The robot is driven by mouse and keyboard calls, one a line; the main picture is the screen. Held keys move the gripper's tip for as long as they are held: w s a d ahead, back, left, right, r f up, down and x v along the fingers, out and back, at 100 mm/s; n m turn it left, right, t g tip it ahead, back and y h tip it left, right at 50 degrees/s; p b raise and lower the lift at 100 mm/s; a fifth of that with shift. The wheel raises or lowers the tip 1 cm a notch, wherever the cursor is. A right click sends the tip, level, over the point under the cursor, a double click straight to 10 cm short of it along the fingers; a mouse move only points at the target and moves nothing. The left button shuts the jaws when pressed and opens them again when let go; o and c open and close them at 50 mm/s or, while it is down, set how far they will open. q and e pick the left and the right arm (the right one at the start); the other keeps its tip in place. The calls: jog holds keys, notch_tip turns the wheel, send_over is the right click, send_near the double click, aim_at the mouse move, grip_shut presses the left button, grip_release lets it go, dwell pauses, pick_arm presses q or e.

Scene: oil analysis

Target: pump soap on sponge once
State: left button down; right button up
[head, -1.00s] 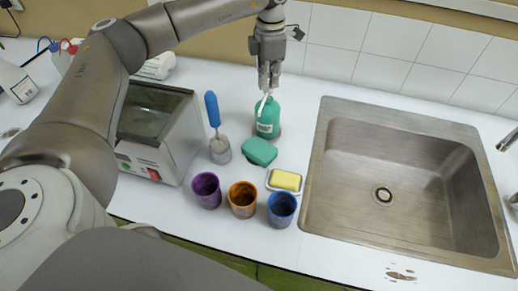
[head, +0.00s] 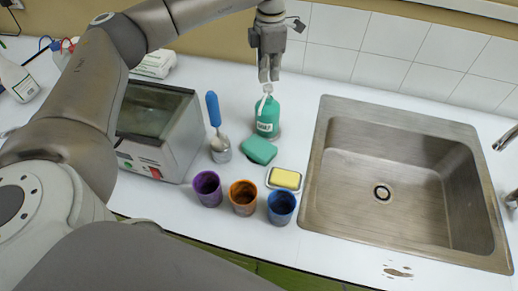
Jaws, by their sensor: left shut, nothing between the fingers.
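A green soap bottle (head: 267,119) with a white pump (head: 265,97) stands upright near the back of the counter, left of the sink. My left gripper (head: 268,80) is shut and empty, pointing down just above the pump head; a small gap seems to show between them. A green sponge (head: 259,150) lies on the counter just in front of the bottle. A yellow sponge (head: 285,179) lies on a small dish, nearer the front and to the right. My right gripper is out of view.
Purple (head: 207,188), orange (head: 243,197) and blue (head: 281,207) cups stand in a row near the front edge. A blue-handled brush (head: 214,110) stands in a holder left of the bottle. A metal bath device (head: 165,130) is further left; the sink (head: 400,190) fills the right.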

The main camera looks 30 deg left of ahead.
pick_arm(q)
notch_tip(320, 180, up, 6)
jog(key=p, duration=0.3)
jog(key=shift+p, duration=0.3)
jog(key=shift+f, duration=0.15)
